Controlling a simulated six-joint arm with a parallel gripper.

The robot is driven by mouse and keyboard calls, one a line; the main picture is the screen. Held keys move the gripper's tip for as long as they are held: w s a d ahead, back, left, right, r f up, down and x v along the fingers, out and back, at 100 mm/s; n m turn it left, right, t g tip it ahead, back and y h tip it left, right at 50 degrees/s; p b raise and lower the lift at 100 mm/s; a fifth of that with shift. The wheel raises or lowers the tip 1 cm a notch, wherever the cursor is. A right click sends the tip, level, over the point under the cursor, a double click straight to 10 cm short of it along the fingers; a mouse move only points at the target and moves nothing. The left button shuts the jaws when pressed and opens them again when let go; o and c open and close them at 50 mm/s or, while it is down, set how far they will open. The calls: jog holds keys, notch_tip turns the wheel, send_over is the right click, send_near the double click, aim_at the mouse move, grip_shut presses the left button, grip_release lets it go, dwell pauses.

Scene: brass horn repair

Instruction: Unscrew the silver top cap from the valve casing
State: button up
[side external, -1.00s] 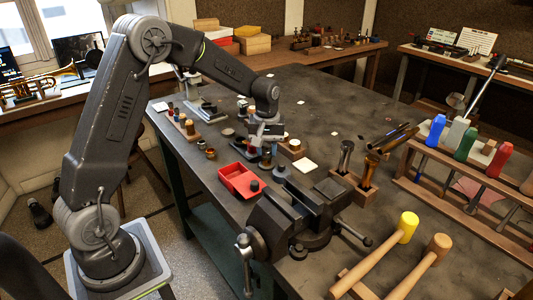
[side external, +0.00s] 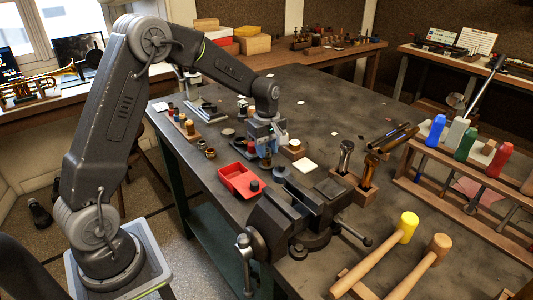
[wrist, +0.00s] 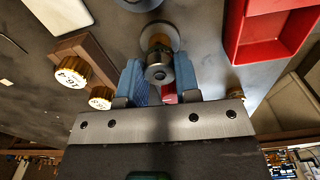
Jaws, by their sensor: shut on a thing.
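The silver top cap (wrist: 159,73) is at the middle of the wrist view, a round metal piece between my blue fingers. Brass-coloured metal of the valve casing (wrist: 154,36) shows just beyond it, on a round grey base. My gripper (wrist: 160,76) is shut on the cap, one finger on each side. In the side view my gripper (side external: 266,154) points down at the near left part of the bench. There the cap and most of the casing are hidden behind it. I cannot tell how far the cap has turned on its thread.
A red divided tray (side external: 238,181) sits just in front of my gripper, with a dark vise (side external: 300,215) nearer the camera. A wooden block with brass pieces (wrist: 70,73) and a white pad (side external: 304,166) are close by.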

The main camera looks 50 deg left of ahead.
jog(key=shift+n, duration=0.4)
jog(key=n, duration=0.4)
jog(key=o, duration=1)
jog(key=shift+o, duration=0.9)
